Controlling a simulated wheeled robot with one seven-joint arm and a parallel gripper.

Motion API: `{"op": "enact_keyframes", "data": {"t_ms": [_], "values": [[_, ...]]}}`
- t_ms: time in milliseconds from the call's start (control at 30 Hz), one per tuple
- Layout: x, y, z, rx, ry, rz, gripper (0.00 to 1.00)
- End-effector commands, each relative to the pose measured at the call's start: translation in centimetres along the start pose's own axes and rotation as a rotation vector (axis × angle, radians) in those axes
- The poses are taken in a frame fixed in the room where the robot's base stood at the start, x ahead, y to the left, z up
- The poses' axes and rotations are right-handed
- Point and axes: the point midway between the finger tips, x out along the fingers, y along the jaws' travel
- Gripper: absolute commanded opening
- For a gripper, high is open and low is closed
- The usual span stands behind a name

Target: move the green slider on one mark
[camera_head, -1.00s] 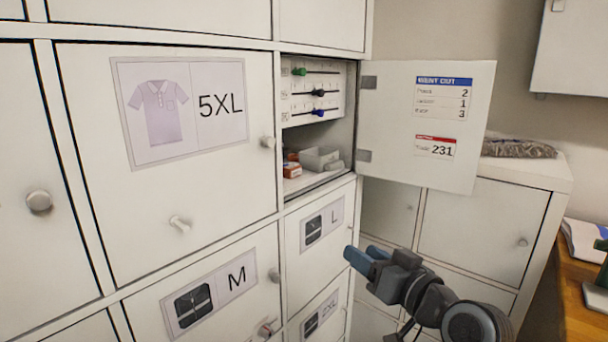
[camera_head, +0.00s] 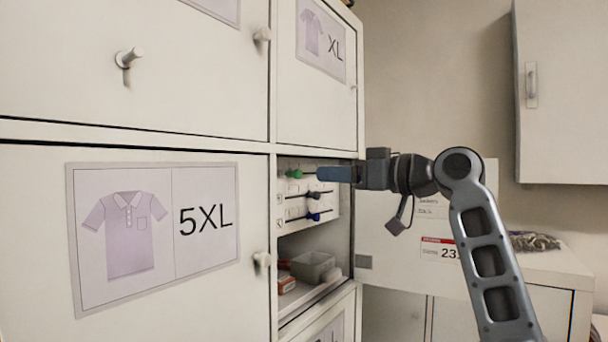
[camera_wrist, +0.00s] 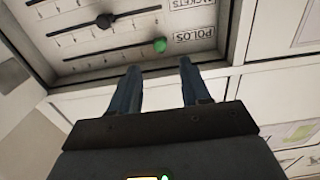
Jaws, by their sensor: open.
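The green slider (camera_head: 294,173) is a small round knob on the top rail of a white panel (camera_head: 331,207) in the open locker compartment. It sits near the left end of its rail. In the wrist view, which shows the panel upside down, the green slider (camera_wrist: 160,45) is on the rail labelled POLOS (camera_wrist: 195,33), near the label end. My gripper (camera_head: 322,174) is at the compartment opening, just right of the knob. In the wrist view my gripper (camera_wrist: 160,67) is open and empty, its fingertips apart with the knob centred just beyond them.
A dark slider (camera_head: 315,195) and a blue slider (camera_head: 314,217) sit on lower rails. A grey bin (camera_head: 312,266) and an orange box (camera_head: 286,284) stand on the shelf below. The open locker door (camera_head: 395,258) stands at the right, behind my arm.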

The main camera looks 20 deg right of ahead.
Motion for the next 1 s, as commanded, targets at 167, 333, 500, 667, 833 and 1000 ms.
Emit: {"op": "enact_keyframes", "data": {"t_ms": [167,333,500,667,833,1000], "values": [[2.6,-0.1,-0.2,0.003,-0.002,-0.003,0.47],[5.2,-0.1,-0.2,0.002,-0.001,-0.001,0.47],[6.8,-0.1,-0.1,0.002,0.000,0.000,0.47],[7.2,-0.1,0.0,0.001,0.001,0.000,0.47],[7.2,-0.1,0.1,0.001,0.001,0.001,0.47],[7.2,-0.1,0.1,0.001,0.001,0.001,0.32]]}}
